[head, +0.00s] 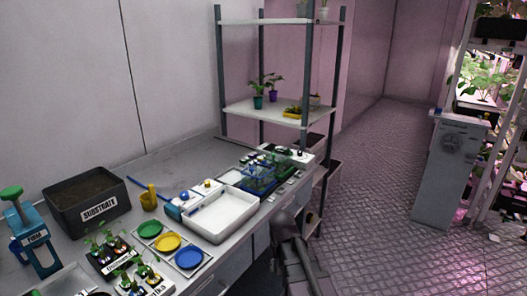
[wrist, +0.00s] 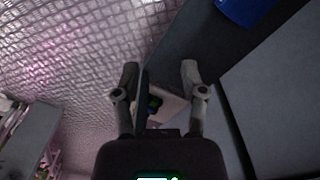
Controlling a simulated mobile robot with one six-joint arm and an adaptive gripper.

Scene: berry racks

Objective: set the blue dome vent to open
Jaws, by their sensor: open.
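A blue see-through dome (head: 262,177) stands over green seedlings at the far right part of the bench. Its vent is too small to make out, so I cannot tell its setting. My gripper (wrist: 158,84) is open in the wrist view, with nothing between its fingers. In the head view my arm is beside the bench's front edge, nearer to me than the dome and apart from it. A blue thing (wrist: 245,9) is cut off by the top edge of the wrist view; I cannot tell what it is.
A white tray (head: 221,214) is left of the dome. Blue (head: 189,258), yellow (head: 167,243) and green plates lie in front. A black substrate bin (head: 88,213) stands at left. A shelf rack (head: 272,112) rises behind the dome.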

